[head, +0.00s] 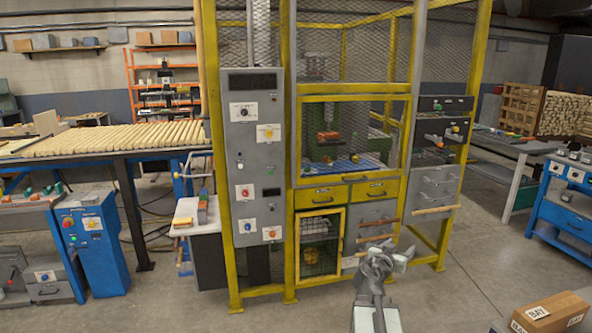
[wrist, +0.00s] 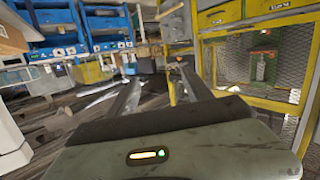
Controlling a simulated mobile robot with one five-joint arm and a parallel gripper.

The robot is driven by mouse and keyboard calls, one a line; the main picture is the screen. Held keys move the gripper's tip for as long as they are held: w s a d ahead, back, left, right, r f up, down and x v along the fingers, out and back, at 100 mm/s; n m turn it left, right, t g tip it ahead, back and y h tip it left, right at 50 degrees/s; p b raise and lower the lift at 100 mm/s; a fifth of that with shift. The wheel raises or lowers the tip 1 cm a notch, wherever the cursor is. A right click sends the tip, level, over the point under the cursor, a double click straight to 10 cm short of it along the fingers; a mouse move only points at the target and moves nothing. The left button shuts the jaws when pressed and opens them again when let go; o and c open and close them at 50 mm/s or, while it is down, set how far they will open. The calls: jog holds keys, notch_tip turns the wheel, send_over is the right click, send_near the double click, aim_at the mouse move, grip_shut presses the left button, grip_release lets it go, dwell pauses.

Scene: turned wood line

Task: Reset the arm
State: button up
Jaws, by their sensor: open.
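My gripper (head: 396,256) is at the bottom centre-right in the head view, at the end of my raised grey arm. It is in front of the yellow-framed machine cage (head: 290,190), over the concrete floor in the picture. In the wrist view, my gripper (wrist: 160,74) has two long dark fingers standing apart with nothing seen between them. The wrist view is tilted and shows the cage's yellow frame (wrist: 222,32) at the right. I cannot tell how far the fingers are from the cage.
A grey control panel (head: 255,165) and yellow drawers (head: 322,197) front the cage. Wooden rods lie on a rack (head: 125,185) at left. A blue cabinet (head: 92,245) stands below. A cardboard box (head: 548,312) is at lower right. Bare floor (head: 470,275) lies right of my gripper.

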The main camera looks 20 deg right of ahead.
jog(key=w+a+f+n+y+p, duration=0.1)
jog(key=w+a+f+y, duration=0.15)
jog(key=a, duration=0.65)
jog(key=w+a+f+n+y, duration=0.1)
jog(key=w+a+f+y, duration=0.15)
jog(key=a, duration=0.75)
jog(key=w+a+f+n+y+p, duration=0.1)
jog(key=w+a+f+y, duration=0.2)
jog(key=a, duration=0.6)
jog(key=s+a+f+n+g+y, duration=0.2)
jog(key=s+a+f+n, duration=0.1)
jog(key=a, duration=0.4)
jog(key=s+a+f+n+g+y, duration=0.2)
jog(key=s+a+f+n, duration=0.1)
jog(key=a, duration=0.3)
jog(key=s+a+f+n+g+y, duration=0.2)
jog(key=s+a+g, duration=0.1)
jog(key=s+a, duration=0.2)
jog(key=a, duration=0.2)
jog(key=shift+s+a+f+n, duration=0.15)
jog(key=shift+a+f+n, duration=0.15)
jog(key=shift+f+n, duration=0.1)
jog(key=shift+c, duration=0.3)
